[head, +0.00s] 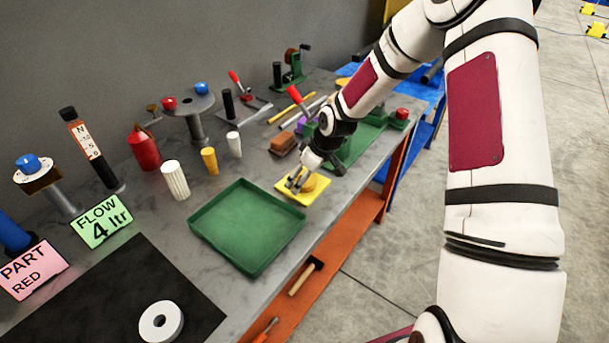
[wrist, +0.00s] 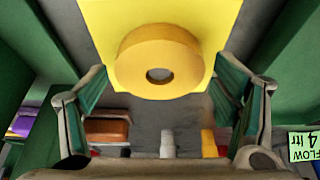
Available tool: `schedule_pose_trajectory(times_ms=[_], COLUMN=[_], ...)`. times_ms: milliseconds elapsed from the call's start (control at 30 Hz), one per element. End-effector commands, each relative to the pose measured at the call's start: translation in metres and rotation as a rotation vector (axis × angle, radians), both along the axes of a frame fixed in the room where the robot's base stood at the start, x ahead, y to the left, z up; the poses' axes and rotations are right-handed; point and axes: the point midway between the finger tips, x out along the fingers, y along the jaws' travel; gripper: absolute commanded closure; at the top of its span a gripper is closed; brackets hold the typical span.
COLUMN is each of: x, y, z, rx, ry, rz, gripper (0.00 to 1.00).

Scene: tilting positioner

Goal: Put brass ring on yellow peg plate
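The yellow peg plate (head: 284,192) lies on the grey bench just beyond the green tray. The brass ring (head: 311,183) is on this plate, partly hidden by my gripper (head: 297,183) in the head view.
The green tray (head: 205,212) is empty, close to the plate. Brown blocks (head: 284,144), a yellow cup (head: 209,161) and white cylinders (head: 175,180) stand behind. A white ring (head: 161,321) lies on the black mat (head: 112,295). The bench's front edge is near.

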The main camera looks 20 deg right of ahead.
Motion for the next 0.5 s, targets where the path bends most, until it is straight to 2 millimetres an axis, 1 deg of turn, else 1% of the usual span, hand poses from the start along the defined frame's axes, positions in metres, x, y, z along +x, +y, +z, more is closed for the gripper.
schedule_pose_trajectory(times_ms=[333, 433, 500], x=[0.0, -0.001, -0.004], y=[0.0, -0.002, -0.005], z=[0.002, 0.009, 0.019], rx=[0.0, -0.001, -0.001], ry=[-0.001, -0.002, -0.003], rz=[0.0, -0.001, -0.002], gripper=[0.14, 0.14, 0.14])
